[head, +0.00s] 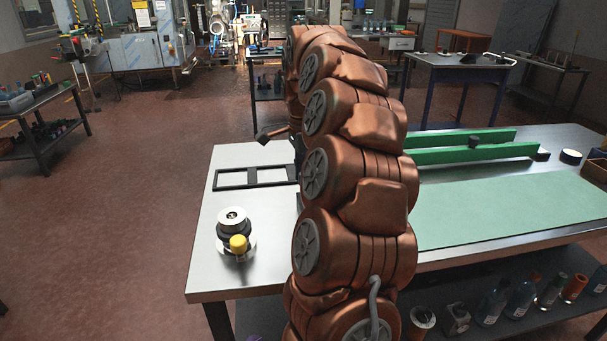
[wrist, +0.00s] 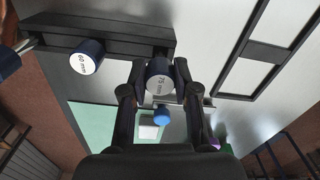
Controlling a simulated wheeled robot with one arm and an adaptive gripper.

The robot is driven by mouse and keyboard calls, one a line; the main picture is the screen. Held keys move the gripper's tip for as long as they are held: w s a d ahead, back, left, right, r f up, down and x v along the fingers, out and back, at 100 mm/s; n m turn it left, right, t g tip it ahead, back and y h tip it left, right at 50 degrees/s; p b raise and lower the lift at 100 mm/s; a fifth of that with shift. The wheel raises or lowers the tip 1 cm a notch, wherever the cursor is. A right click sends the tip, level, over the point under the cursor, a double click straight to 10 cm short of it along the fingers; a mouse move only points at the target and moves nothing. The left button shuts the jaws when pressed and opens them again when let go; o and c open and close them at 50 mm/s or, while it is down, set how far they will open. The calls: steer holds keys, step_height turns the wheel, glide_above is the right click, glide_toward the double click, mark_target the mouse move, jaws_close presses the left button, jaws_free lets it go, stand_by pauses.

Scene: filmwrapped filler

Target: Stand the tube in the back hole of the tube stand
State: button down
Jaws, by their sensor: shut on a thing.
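In the wrist view, my gripper (wrist: 160,68) is shut on a dark tube with a white end marked "75 mm" (wrist: 158,84). The end faces the camera and most of the tube's length is hidden behind it. A long black block (wrist: 120,28), perhaps the tube stand, lies just beyond the fingertips. A second dark blue tube with a white end marked "60 mm" (wrist: 86,63) is beside it to the left. I cannot tell whether the held tube touches the block, and no hole is clearly visible. In the head view my arm hides the gripper and the held tube.
A flat black frame with openings (head: 253,177) lies on the steel table (head: 205,265). A round fixture with a yellow knob (head: 238,244) stands nearer. Green rails (head: 470,153) and a pale green mat (head: 510,208) are at right. A blue cap (wrist: 162,117) shows below my fingertips.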

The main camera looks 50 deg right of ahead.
steer(key=shift+f, duration=0.2)
steer(key=c, duration=0.8)
jaws_free()
steer(key=shift+r, duration=0.15)
steer(key=shift+r, duration=3.55)
